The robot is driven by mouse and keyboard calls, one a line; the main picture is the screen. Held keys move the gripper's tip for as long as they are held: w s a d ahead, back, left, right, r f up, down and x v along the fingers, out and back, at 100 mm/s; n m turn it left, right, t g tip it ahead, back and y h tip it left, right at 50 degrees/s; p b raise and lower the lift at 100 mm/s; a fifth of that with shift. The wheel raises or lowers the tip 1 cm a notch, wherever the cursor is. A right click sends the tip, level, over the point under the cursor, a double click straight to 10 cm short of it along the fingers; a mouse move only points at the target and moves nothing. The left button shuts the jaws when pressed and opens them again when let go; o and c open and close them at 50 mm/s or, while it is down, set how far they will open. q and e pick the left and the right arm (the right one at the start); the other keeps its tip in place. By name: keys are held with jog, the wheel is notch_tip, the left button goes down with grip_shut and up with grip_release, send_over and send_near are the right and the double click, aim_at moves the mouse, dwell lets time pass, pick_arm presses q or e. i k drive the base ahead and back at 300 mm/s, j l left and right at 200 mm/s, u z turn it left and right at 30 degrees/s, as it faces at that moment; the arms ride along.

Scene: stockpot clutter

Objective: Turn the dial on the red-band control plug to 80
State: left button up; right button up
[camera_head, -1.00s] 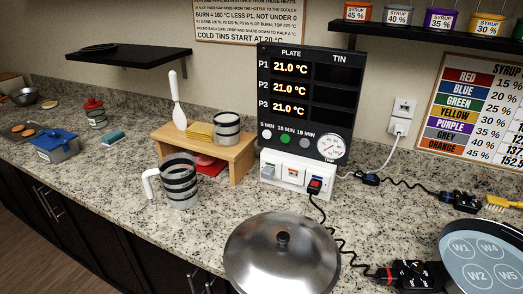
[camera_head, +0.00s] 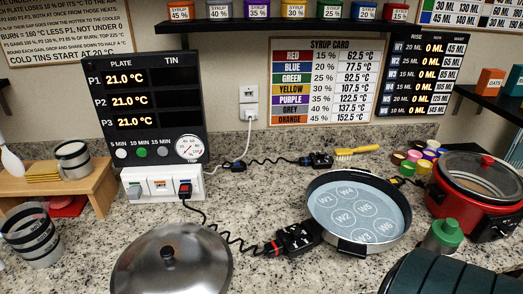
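The red-band control plug (camera_head: 296,238) is a black block with small white marks on top. Its red band is at its left end, where a coiled black cord enters. It lies on the counter at the lower left edge of the round electric pan (camera_head: 358,212); I cannot tell whether it is joined to the pan. The dial and its setting are too small to read. The cord runs to a red-and-black plug (camera_head: 184,189) in the white socket strip (camera_head: 152,185) below the display panel. Neither of my grippers is in view.
A steel domed lid (camera_head: 170,262) lies left of the control plug. A red cooker (camera_head: 476,195), a green-capped bottle (camera_head: 443,236) and a dark green rounded object (camera_head: 450,275) stand right of the pan. Another black plug (camera_head: 318,160) and a yellow brush (camera_head: 357,152) lie behind it.

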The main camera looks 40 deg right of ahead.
aim_at(295, 233)
jog(key=i+z, duration=0.1)
jog(key=z, duration=0.8)
jog(key=i+z, duration=0.15)
jog(key=z, duration=0.25)
jog(key=i+z, duration=0.1)
jog(key=z, duration=0.35)
